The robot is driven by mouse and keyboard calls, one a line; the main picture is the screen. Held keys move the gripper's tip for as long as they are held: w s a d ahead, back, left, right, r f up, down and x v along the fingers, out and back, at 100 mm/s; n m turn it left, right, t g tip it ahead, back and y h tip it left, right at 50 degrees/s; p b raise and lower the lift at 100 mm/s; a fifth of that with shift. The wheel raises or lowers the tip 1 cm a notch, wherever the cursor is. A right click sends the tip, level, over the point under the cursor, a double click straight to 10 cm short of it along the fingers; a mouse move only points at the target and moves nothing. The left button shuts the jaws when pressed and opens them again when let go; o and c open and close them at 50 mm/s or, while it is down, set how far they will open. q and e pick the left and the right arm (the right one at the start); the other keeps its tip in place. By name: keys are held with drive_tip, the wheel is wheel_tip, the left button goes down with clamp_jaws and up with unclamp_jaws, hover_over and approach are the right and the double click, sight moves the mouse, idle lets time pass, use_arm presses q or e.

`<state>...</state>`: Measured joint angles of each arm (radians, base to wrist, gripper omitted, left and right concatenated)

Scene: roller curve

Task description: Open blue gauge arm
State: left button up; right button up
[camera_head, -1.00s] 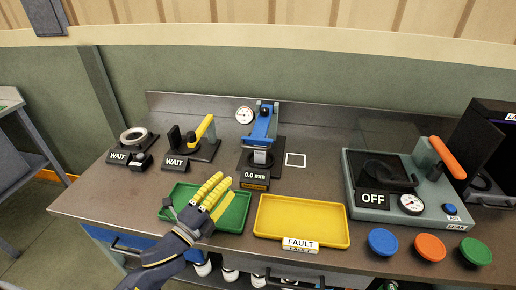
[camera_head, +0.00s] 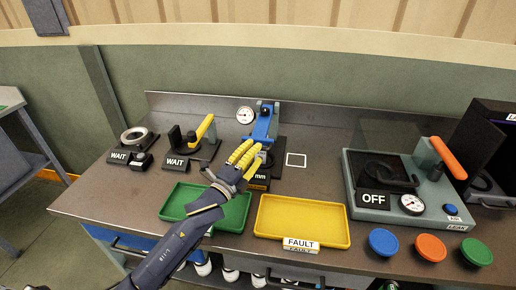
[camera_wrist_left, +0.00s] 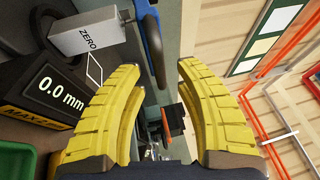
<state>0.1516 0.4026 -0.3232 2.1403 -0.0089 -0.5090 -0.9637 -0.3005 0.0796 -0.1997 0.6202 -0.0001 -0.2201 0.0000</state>
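The blue gauge arm (camera_head: 264,124) stands on its dark gauge base at the back middle of the bench. Its lower part is hidden behind my left gripper (camera_head: 243,158), which is just in front of it. In the left wrist view my left gripper (camera_wrist_left: 155,78) has its yellow fingers spread with nothing between them. A pale block marked ZERO (camera_wrist_left: 88,33) and the 0.0 mm display (camera_wrist_left: 62,92) are to the left. My right gripper is not in view.
A green tray (camera_head: 172,212) lies below my left arm, with a yellow FAULT tray (camera_head: 303,221) right of it. A round dial (camera_head: 245,115) stands beside the gauge arm. Two WAIT stations are to the left; the leak tester (camera_head: 353,190) is to the right.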

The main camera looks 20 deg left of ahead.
use_arm(q)
drive_tip(key=shift+x, duration=1.2)
clamp_jaws()
